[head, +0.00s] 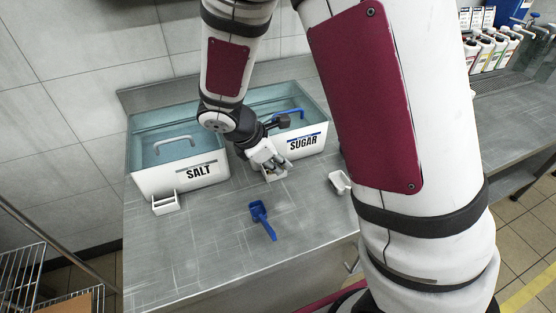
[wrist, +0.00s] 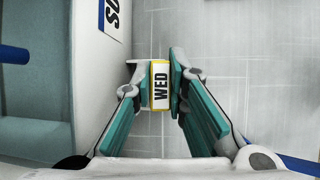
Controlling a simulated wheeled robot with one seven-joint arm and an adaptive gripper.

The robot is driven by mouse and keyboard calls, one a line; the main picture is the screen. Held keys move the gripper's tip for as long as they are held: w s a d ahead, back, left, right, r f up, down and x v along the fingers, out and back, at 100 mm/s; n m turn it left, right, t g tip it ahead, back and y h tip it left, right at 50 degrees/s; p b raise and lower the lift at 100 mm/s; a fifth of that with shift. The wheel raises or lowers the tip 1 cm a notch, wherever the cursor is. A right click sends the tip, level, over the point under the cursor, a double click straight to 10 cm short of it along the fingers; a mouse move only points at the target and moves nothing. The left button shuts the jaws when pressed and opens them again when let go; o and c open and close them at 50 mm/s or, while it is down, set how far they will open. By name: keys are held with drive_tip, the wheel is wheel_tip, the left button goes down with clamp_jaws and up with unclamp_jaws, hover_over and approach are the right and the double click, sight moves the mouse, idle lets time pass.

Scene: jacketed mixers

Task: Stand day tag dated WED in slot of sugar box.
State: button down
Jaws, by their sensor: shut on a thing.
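The day tag (wrist: 160,84), white with a yellow border and reading WED, is pinched between the teal fingers of my gripper (wrist: 159,88). In the head view my gripper (head: 276,162) is low in front of the sugar box (head: 306,144), over a small white holder (head: 273,174) at its front. The sugar box's white front and part of its label (wrist: 115,14) show at the left in the wrist view. The gripper and tag cover most of this holder's slot, so I cannot tell whether the tag touches it.
The salt box (head: 180,178) stands to the left, with a white holder (head: 165,203) at its front. A blue scoop (head: 261,217) lies on the steel table (head: 215,255). Another small white holder (head: 340,182) is at the right. The table front is mostly clear.

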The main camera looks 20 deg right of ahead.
drive_tip(key=shift+s+f, duration=0.2)
drive_tip(key=shift+s, duration=0.1)
drive_tip(key=c, duration=1.7)
unclamp_jaws()
drive_tip(key=o, duration=0.6)
drive_tip(key=shift+w+r, duration=0.1)
drive_tip(key=shift+r+p, duration=2.9)
drive_tip(key=shift+r, duration=0.65)
drive_tip(key=shift+w, duration=0.1)
